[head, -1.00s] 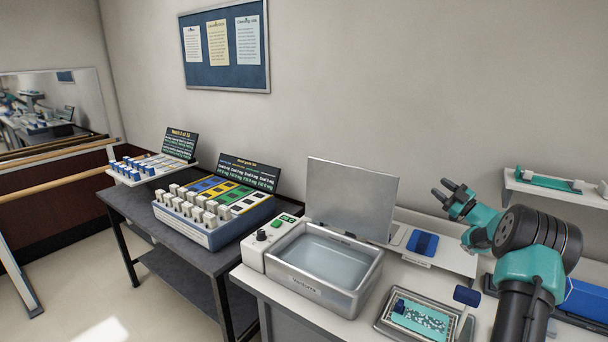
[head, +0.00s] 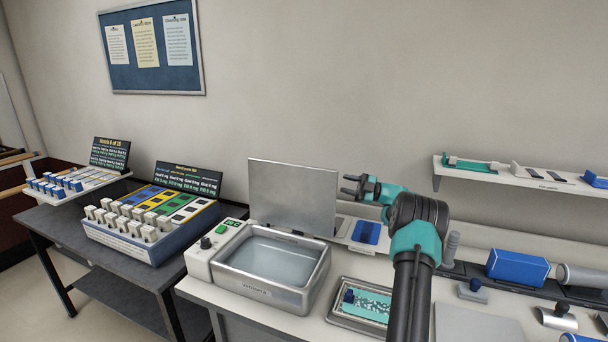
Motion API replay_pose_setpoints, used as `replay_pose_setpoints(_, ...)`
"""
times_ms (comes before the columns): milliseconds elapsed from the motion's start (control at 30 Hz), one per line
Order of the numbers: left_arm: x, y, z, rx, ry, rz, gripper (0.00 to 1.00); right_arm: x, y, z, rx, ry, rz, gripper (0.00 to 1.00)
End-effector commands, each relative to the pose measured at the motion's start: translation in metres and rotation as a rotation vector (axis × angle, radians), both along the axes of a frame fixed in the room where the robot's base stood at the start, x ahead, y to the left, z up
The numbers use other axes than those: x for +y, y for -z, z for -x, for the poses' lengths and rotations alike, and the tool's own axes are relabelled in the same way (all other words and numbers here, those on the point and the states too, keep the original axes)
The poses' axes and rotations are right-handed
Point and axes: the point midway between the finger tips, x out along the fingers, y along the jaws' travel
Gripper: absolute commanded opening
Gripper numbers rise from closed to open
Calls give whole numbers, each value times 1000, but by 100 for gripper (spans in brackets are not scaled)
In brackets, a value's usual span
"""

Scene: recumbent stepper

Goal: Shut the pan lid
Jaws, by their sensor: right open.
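The pan lid (head: 292,195) is a flat grey metal panel standing upright along the back edge of the pan. The pan (head: 272,271) is a rectangular metal basin of clear liquid, open at the top, on the white bench. My right gripper (head: 349,184) is open and empty, just right of the lid's upper right edge in the picture. Its fingers point left toward the lid. I cannot tell whether they touch it or how far apart in depth they are. My left gripper is not in view.
A control box (head: 215,245) with a knob and green display adjoins the pan's left side. A tray with a teal patterned insert (head: 367,304) lies right of the pan. A blue pad (head: 366,233) sits behind it. A wall shelf (head: 515,177) is at right.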

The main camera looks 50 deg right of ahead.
Motion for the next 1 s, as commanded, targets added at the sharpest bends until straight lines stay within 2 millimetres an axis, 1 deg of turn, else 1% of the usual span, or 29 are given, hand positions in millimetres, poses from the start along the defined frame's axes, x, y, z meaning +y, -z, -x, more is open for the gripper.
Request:
replay_pose_setpoints(800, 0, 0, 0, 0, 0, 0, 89, 78, -33, -106, -2, -2, -1, 40)
replay_pose_setpoints(1000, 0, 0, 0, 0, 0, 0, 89, 89, -37, -121, -1, -1, 0, 40)
